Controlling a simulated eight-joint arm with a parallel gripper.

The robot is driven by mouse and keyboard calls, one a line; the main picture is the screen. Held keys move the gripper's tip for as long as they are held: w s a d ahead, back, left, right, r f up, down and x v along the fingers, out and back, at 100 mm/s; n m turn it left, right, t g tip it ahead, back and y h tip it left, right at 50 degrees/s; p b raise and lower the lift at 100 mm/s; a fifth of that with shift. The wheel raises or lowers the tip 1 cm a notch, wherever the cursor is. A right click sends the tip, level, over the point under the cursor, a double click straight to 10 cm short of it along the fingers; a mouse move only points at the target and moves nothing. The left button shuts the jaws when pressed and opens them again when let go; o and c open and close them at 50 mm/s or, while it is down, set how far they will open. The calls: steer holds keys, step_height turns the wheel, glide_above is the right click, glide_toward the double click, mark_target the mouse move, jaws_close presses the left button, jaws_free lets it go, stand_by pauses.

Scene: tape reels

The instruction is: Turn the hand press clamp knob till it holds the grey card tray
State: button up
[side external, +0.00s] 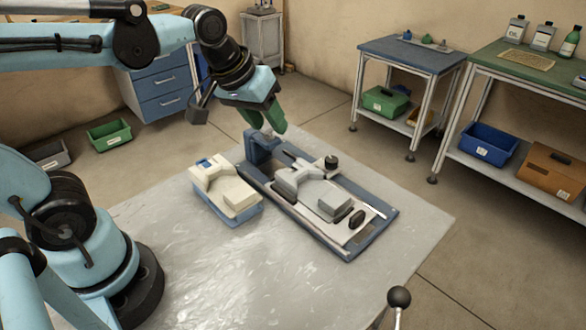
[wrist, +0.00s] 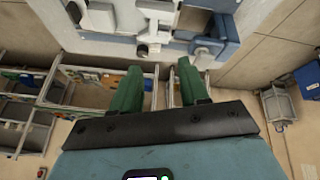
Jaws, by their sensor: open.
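The hand press is a long blue base (side external: 380,207) lying on the table, with a blue upright block (side external: 262,147) at its far left end. A pale grey piece (side external: 312,190), which looks like the card tray, sits along the base. A small black round knob (side external: 331,161) stands at its far right side; whether it is the clamp knob I cannot tell for certain. My gripper (side external: 267,127) is above the blue block, its green fingers pointing down. In the wrist view my gripper (wrist: 157,66) is open, with nothing between the fingers, and the press (wrist: 200,22) is at the top.
A cream device on a blue base (side external: 228,195) stands left of the press. The pale table top (side external: 200,270) is clear in front. A ball-topped lever (side external: 398,297) rises at the near edge. Side benches and bins stand beyond the table.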

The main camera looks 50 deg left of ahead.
steer(key=w+d+r+n+g, duration=0.2)
steer(key=w+n, duration=0.3)
steer(key=w, duration=0.2)
steer(key=n+g, duration=0.3)
steer(key=n, duration=0.3)
glide_above(332, 159)
step_height(332, 159, down, 3)
step_height(332, 159, down, 12)
steer(key=shift+f, duration=0.15)
steer(key=c, duration=0.8)
steer(key=shift+o, duration=0.2)
